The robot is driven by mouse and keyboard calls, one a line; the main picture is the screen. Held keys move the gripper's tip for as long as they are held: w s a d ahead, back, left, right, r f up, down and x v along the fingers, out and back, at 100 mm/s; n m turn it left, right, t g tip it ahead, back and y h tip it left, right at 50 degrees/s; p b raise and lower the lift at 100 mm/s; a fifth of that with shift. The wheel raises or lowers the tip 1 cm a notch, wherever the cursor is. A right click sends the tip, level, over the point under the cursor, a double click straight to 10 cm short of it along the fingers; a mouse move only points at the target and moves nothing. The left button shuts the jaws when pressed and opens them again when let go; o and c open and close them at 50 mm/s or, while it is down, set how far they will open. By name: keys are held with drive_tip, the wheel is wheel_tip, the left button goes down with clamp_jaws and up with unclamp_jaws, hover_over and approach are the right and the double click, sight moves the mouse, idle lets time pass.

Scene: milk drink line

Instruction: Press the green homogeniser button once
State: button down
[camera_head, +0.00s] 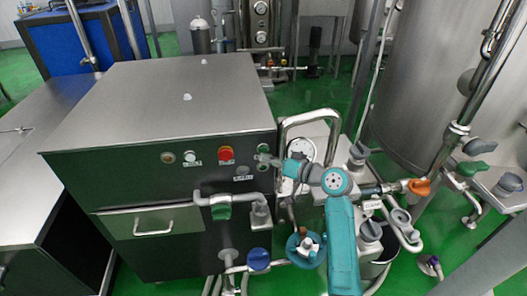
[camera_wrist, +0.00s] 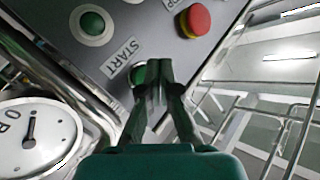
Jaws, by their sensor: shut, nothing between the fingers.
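A green button (camera_wrist: 138,74) beside a START label (camera_wrist: 122,58) is partly hidden behind my fingertips in the wrist view. My gripper (camera_wrist: 158,68) is shut and empty, its tips overlapping that button's edge; I cannot tell whether they touch it. A second green button (camera_wrist: 92,23) in a pale ring is up and left of the tips. In the head view my gripper (camera_head: 262,158) is at the right end of the dark cabinet front (camera_head: 140,175), close to the small greenish buttons there. Button labels are too small to read in the head view.
A red mushroom button (camera_wrist: 194,20) is up and right of the tips. A round gauge (camera_wrist: 35,130) and a bent steel pipe (camera_head: 310,117) stand close beside the panel. A green-handled valve (camera_head: 221,211) and pipes lie below; a steel tank (camera_head: 430,80) is at right.

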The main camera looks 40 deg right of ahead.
drive_tip(key=shift+w+d, duration=0.1)
drive_tip(key=shift+w, duration=0.05)
drive_tip(key=shift+w+d, duration=0.15)
drive_tip(key=shift+w, duration=0.05)
drive_tip(key=shift+w+d, duration=0.25)
drive_tip(key=shift+w, duration=0.1)
idle(0.9)
idle(0.3)
drive_tip(key=shift+s+a, duration=0.5)
drive_tip(key=shift+s, duration=0.2)
drive_tip(key=shift+s, duration=0.1)
drive_tip(key=shift+s+a, duration=0.7)
drive_tip(key=shift+s, duration=0.3)
drive_tip(key=shift+s+a, duration=0.7)
drive_tip(key=shift+s, duration=0.3)
